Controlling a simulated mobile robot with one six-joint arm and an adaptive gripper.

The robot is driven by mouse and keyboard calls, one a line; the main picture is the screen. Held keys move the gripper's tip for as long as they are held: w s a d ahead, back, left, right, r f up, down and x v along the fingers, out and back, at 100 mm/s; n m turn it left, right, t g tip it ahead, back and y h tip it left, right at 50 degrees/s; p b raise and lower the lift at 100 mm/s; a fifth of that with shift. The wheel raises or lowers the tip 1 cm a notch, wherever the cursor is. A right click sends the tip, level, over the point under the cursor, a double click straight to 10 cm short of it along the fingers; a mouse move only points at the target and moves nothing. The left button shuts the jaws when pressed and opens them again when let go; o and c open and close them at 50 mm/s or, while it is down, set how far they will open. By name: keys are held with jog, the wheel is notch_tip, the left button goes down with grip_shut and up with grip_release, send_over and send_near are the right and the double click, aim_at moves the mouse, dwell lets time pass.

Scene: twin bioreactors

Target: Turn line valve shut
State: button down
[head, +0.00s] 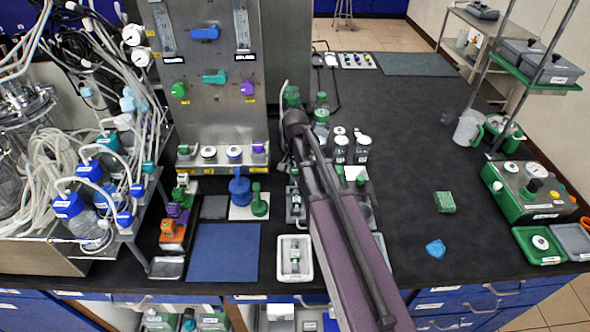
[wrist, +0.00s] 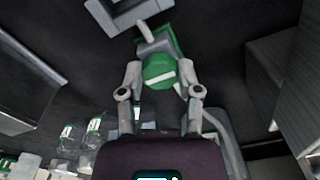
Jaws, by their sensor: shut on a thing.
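In the wrist view my gripper (wrist: 160,80) has its two fingers closed on either side of a round green knob (wrist: 158,66) with a white bar across it. I take this knob to be the line valve; no label on it can be read. It sits on a grey fitting (wrist: 152,47) with green behind it. The white bar lies slightly tilted from the horizontal of the picture. In the head view my arm reaches toward the right side of the steel panel, and its wrist hides the fingers and most of the knob.
Capped bottles (head: 340,150) stand right of my wrist. Tubing and blue-capped bottles (head: 68,206) crowd the left. The black bench (head: 400,130) is mostly clear at right.

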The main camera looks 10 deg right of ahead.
dwell(0.4)
jog(key=shift+c, duration=1.5)
grip_release()
jog(key=shift+n, duration=0.4)
